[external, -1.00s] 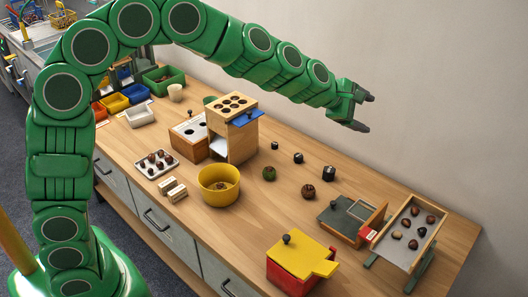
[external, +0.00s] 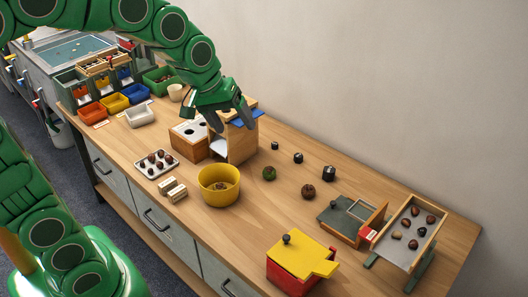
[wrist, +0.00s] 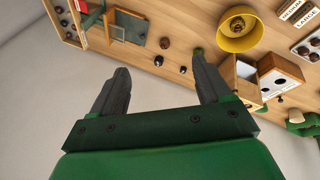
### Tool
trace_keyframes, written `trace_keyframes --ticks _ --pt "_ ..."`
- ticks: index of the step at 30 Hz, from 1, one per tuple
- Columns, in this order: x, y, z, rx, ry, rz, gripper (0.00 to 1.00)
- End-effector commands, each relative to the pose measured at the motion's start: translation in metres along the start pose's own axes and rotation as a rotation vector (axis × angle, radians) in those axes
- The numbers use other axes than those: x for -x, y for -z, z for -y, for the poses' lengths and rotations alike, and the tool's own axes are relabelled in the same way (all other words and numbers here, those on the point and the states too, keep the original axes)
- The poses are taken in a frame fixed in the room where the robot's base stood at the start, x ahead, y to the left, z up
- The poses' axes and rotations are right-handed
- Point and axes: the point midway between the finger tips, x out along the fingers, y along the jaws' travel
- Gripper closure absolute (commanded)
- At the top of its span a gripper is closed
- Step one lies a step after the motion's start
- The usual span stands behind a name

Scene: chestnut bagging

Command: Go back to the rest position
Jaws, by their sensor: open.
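My green gripper (external: 238,117) is open in the external view. It is over or in front of the wooden box with the blue flap, whose top it partly hides. In the wrist view, the two dark fingers of my gripper (wrist: 157,88) are spread wide with nothing between them. The arm is bent, and its links run along the top left of the external view. The wooden box (external: 241,144) stands on the table beside a lower wooden box with a white holed top (external: 190,133).
A yellow bowl (external: 219,187), a white tray (external: 156,164) of chestnuts and a red box with yellow lid (external: 302,258) stand on the table. A sloped tray (external: 398,252) is at right. Small weights (external: 298,158) and loose chestnuts (external: 308,191) lie near the middle. The wall is behind.

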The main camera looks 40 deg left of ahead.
Motion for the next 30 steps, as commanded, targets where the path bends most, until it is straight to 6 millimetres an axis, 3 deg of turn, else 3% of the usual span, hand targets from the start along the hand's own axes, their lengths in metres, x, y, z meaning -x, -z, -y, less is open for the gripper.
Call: trace_keyframes --ticks 3,9,15,20,30 --pt "0.016 -0.025 0.045 -0.101 0.095 0.036 0.22" --pt "0.035 -0.083 0.113 -0.257 0.230 0.165 0.22" --pt "0.047 -0.153 0.163 -0.377 0.301 0.342 0.22" --pt "0.051 -0.187 0.182 -0.426 0.317 0.435 0.22" --pt "0.051 -0.187 0.182 -0.426 0.317 0.435 0.22"
